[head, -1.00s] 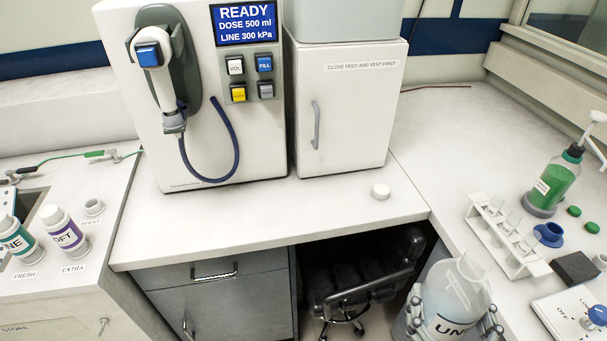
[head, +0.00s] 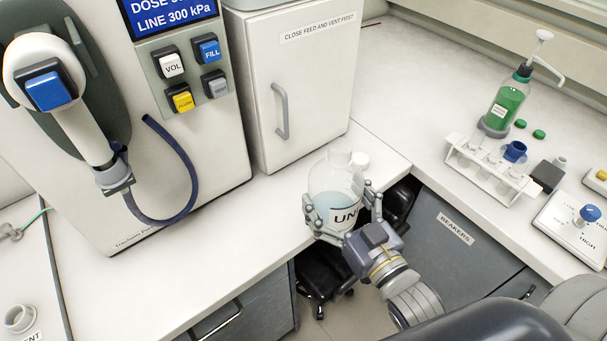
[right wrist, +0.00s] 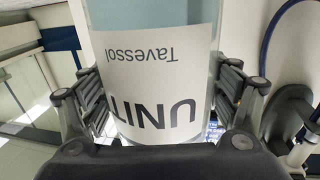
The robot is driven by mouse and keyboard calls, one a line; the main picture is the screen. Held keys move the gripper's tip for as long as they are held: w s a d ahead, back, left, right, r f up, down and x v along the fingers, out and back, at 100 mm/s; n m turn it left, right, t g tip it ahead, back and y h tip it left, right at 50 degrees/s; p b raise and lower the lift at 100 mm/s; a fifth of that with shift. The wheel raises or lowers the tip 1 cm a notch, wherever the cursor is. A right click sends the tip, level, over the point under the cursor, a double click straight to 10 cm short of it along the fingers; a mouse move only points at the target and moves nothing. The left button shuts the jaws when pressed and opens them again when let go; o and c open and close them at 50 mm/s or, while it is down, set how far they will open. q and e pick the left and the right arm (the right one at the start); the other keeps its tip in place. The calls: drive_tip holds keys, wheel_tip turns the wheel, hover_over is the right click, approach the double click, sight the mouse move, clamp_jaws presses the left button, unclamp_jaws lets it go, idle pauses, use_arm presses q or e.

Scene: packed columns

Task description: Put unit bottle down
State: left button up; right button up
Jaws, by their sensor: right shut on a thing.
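The unit bottle (head: 336,187) is clear, with pale blue liquid and a white label reading "UNI". My right gripper (head: 340,218) is shut around its lower body and holds it upright at the front edge of the counter (head: 255,212). I cannot tell whether its base touches the counter. In the right wrist view the bottle's label (right wrist: 160,75) fills the middle, reading "UNIT" and "Tavessol" upside down, with a finger on each side. My left gripper is not in view.
The dispensing machine (head: 180,130) with its hose (head: 190,190) stands left, and a white cabinet (head: 300,95) stands behind the bottle. A test-tube rack (head: 490,170), green bottle (head: 505,105) and control box (head: 575,225) are on the right counter. Counter front left of the bottle is clear.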

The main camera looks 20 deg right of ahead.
drive_tip(key=w+a+f+p, duration=0.1)
drive_tip(key=w, duration=0.2)
drive_tip(key=w+a+f+p, duration=0.1)
drive_tip(key=w, duration=0.3)
drive_tip(key=w+a+f+p, duration=0.1)
drive_tip(key=w+a+f, duration=0.1)
drive_tip(key=w, duration=0.1)
drive_tip(key=shift+w+f, duration=0.1)
drive_tip(key=shift+w, duration=0.25)
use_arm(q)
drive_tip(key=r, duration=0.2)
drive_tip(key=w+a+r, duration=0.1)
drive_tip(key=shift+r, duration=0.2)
use_arm(e)
drive_tip(key=shift+f, duration=0.1)
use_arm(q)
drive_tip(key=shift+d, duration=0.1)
use_arm(e)
drive_tip(key=shift+f, duration=0.1)
drive_tip(key=shift+f, duration=0.15)
drive_tip(key=o, duration=1.7)
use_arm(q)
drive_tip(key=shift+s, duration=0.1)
